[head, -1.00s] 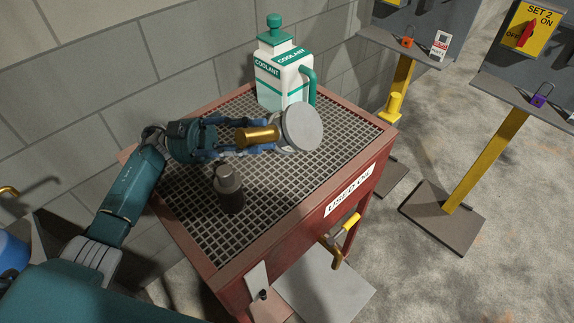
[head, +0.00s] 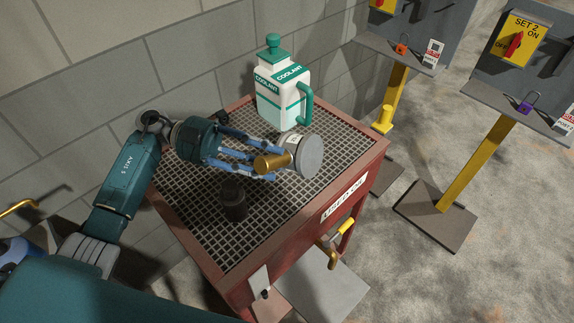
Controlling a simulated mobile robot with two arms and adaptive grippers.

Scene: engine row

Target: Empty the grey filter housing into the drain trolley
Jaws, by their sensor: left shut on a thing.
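The grey filter housing (head: 309,158) is a short cylinder with a flat round face and a brass-coloured cylinder (head: 272,163) on its near left side. It is tipped on its side, round face to the right, above the grate. My left gripper (head: 276,160) comes from the left, its blue fingers shut on the housing; the exact contact is partly hidden. The red drain trolley (head: 287,236) has a black grid top and a white label on its front edge, hard to read. No liquid is visible. My right gripper is not in view.
A white coolant jug (head: 278,104) with a green cap and handle stands at the grate's back. Yellow posts with switch panels (head: 522,42) stand to the right. A block wall is behind the trolley.

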